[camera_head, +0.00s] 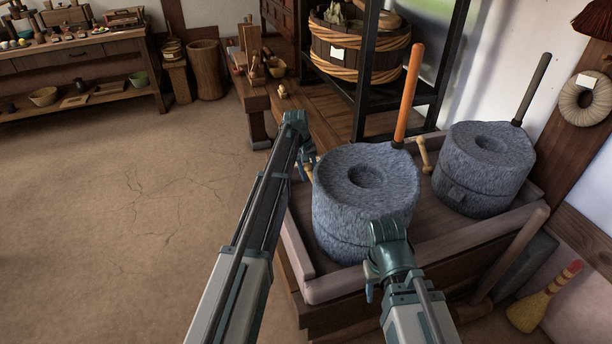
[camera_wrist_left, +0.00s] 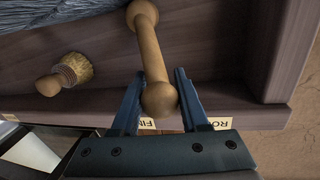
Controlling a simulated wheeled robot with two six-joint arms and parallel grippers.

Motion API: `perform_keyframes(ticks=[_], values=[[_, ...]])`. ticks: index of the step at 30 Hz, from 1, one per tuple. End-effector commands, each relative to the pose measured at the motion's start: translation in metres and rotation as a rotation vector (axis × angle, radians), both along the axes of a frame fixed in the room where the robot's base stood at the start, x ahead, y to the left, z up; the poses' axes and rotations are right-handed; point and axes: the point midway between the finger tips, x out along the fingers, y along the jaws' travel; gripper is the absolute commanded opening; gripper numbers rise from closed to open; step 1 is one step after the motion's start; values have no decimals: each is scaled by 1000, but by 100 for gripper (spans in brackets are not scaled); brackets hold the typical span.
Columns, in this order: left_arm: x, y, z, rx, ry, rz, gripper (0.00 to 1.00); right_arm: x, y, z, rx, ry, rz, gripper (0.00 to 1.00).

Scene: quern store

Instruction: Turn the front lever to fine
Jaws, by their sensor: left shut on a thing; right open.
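The front lever is a pale wooden bar with a knob at each end. Its knob end (camera_wrist_left: 160,98) lies between the fingers of my left gripper (camera_wrist_left: 160,103), which is shut on it. In the head view my left gripper (camera_head: 303,167) is at the left side of the nearer grey millstone (camera_head: 350,205), and only a bit of the lever shows. A pale label reading "FIN" (camera_wrist_left: 148,124) and one starting "RO" (camera_wrist_left: 219,123) sit upside down on the tray rim, partly hidden by my gripper. My right gripper (camera_head: 371,291) is open and empty before the nearer millstone.
The wooden tray (camera_head: 331,288) also holds a second millstone (camera_head: 482,165). Another wooden lever (camera_head: 423,155) is between the stones. An orange handle (camera_head: 409,95) rises behind the nearer one. A small brush (camera_wrist_left: 65,75) lies in the tray. The floor at left is clear.

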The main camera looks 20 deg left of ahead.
Motion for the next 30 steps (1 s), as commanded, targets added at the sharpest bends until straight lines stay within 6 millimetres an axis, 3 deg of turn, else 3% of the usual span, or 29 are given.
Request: perform_keyframes(ticks=[15, 30], values=[[20, -21, 0, 1, 0, -387, 0, 0, 0, 0, 0, 0, 0, 50], [23, -28, 0, 1, -1, -506, 0, 0, 0, 0, 0, 0, 0, 50]])
